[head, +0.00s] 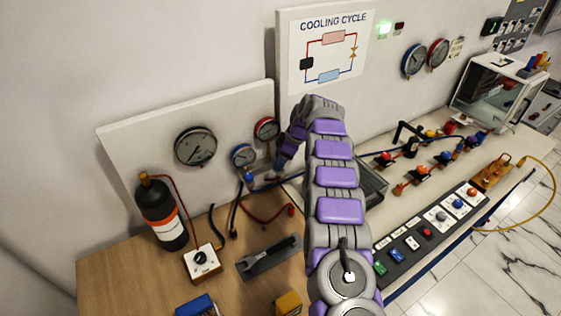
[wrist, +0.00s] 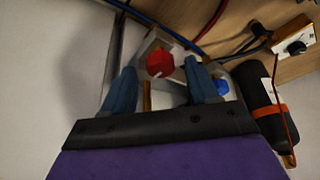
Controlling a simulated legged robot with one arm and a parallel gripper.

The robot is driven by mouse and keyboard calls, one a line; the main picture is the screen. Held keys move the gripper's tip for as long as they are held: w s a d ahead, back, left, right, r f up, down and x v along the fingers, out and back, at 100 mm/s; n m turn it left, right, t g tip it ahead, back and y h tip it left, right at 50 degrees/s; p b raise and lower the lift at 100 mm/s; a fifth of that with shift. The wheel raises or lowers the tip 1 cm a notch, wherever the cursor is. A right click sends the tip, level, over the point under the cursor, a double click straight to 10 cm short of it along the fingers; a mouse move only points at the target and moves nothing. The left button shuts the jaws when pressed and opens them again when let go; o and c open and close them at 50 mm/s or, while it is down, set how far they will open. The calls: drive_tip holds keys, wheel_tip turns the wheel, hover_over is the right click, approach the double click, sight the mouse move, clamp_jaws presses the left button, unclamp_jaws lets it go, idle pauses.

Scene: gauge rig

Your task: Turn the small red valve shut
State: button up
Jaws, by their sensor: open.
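In the wrist view a small red valve knob (wrist: 160,63) sits on a pale fitting, with a blue knob (wrist: 222,87) to its right. My gripper (wrist: 160,73) is open, with one blue-grey finger on each side of the red knob's near edge. The knob lies at the fingertips; I cannot tell whether either finger touches it. In the head view my gripper (head: 284,160) is by the manifold under the red and blue gauges, partly behind my arm. The blue knob (head: 249,176) shows just left of it. The red knob is not clearly visible there.
A red gauge (head: 267,129) and a blue gauge (head: 243,156) are close to my gripper on the white panel (head: 130,150). A black cylinder (head: 162,215), a white switch box (head: 202,263), a wrench (head: 268,257) and hoses are on the wooden bench below.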

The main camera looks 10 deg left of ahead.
drive_tip(key=shift+a+f, duration=0.2)
drive_tip(key=shift+f, duration=0.3)
drive_tip(key=c, duration=1)
